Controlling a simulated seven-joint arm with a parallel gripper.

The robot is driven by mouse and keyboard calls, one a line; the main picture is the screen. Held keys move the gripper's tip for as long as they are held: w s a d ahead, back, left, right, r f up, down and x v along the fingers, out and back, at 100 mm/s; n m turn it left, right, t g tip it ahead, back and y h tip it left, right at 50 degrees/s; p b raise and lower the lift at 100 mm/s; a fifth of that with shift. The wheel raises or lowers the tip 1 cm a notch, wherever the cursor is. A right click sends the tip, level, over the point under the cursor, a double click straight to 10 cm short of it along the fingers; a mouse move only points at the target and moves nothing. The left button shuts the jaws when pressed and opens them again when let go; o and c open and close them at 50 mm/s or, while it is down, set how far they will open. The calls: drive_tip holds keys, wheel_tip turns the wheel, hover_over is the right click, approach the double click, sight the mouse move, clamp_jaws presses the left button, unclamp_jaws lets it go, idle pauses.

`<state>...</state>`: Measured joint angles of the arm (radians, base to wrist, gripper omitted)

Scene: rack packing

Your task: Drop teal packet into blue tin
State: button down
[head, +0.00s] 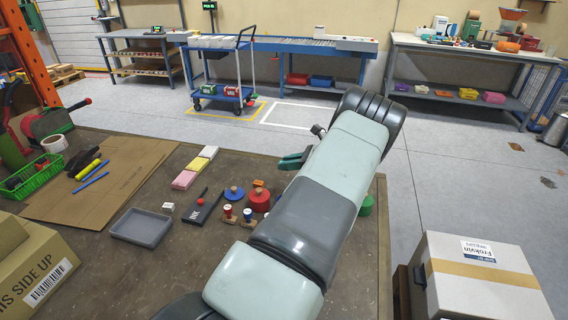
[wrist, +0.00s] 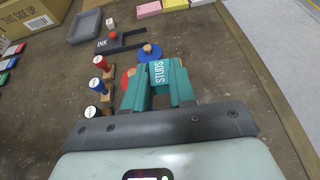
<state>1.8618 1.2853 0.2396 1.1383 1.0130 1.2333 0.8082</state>
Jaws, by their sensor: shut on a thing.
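My gripper (wrist: 158,90) has teal fingers and is shut on the teal packet (wrist: 157,72), whose white lettering reads STUDS. It is above the table in the wrist view. In the head view the teal gripper end (head: 293,160) shows left of my arm, and the packet cannot be told apart from the fingers. A blue round piece with a wooden knob (wrist: 150,52) lies just beyond the packet; it also shows in the head view (head: 234,196). I cannot tell whether it is the blue tin or a lid. No open blue tin shows clearly.
A red round piece (head: 259,201) lies beside the blue one. A green round piece (head: 367,206) is right of my arm. Stamps (wrist: 97,86) stand left of the gripper. An ink pad (wrist: 125,43), grey tray (head: 141,228) and cardboard sheet (head: 125,178) are farther left.

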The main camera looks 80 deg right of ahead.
drive_tip(key=s+a+r, duration=0.2)
drive_tip(key=a, duration=0.2)
drive_tip(key=shift+s+d+f, duration=0.1)
drive_tip(key=shift+f, duration=1.3)
drive_tip(key=shift+s+d+f, duration=0.1)
drive_tip(key=shift+f, duration=1.3)
drive_tip(key=c, duration=0.9)
unclamp_jaws()
drive_tip(key=shift+o, duration=0.2)
drive_tip(key=v, duration=1)
drive_tip(key=shift+s+r, duration=0.25)
drive_tip(key=shift+s, duration=0.05)
